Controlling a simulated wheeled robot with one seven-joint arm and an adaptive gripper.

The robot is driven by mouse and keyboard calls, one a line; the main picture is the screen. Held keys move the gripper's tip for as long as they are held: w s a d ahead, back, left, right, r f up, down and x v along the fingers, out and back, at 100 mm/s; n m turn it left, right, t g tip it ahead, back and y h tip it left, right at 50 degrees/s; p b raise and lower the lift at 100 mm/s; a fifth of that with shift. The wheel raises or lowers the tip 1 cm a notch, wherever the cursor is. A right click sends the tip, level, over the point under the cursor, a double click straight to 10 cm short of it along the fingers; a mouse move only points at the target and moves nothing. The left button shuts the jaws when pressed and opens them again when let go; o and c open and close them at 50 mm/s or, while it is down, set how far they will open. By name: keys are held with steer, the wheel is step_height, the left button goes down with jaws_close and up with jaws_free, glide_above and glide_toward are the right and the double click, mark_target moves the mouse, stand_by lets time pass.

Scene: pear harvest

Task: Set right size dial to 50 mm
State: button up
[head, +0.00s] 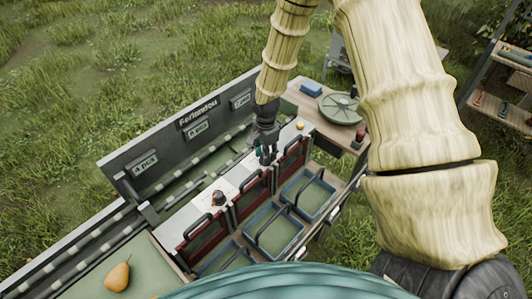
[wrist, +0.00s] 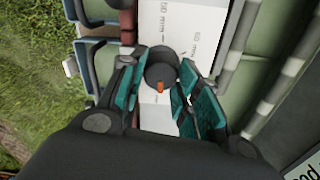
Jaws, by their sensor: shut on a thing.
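The right size dial (wrist: 161,68) is a dark round knob on a white panel, with an orange mark on its near lower edge in the wrist view. My gripper (wrist: 157,84) has its two teal-padded fingers on either side of the knob, shut on it. In the head view my gripper (head: 265,157) points down at the white panel and hides this dial. Printed millimetre labels (wrist: 193,38) show above the knob in the wrist view, small and hard to read. Another dark dial (head: 218,198) with a red mark stands on the panel to the left.
Red-framed flaps (head: 200,233) with dark handles line the panel, beside blue-rimmed bins (head: 315,215). A sorting rail with a "Ferlandou" board (head: 197,112) runs behind. A pear (head: 118,277) lies at lower left. A wooden table with a round green object (head: 340,107) stands beyond.

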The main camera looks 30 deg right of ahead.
steer(key=n+b, duration=0.1)
steer(key=n, duration=0.3)
steer(key=shift+w, duration=0.1)
steer(key=n, duration=0.5)
steer(key=shift+b, duration=0.35)
steer(key=n, duration=0.4)
steer(key=shift+a+n, duration=0.1)
steer(key=shift+n, duration=0.2)
steer(key=n, duration=0.4)
steer(key=shift+n, duration=0.3)
steer(key=n, duration=0.4)
steer(key=shift+a, duration=0.1)
steer(key=n, duration=0.5)
steer(key=shift+r, duration=0.1)
steer(key=n+p, duration=0.1)
steer(key=n, duration=0.3)
steer(key=shift+n+p, duration=0.7)
steer(key=shift+n, duration=1.3)
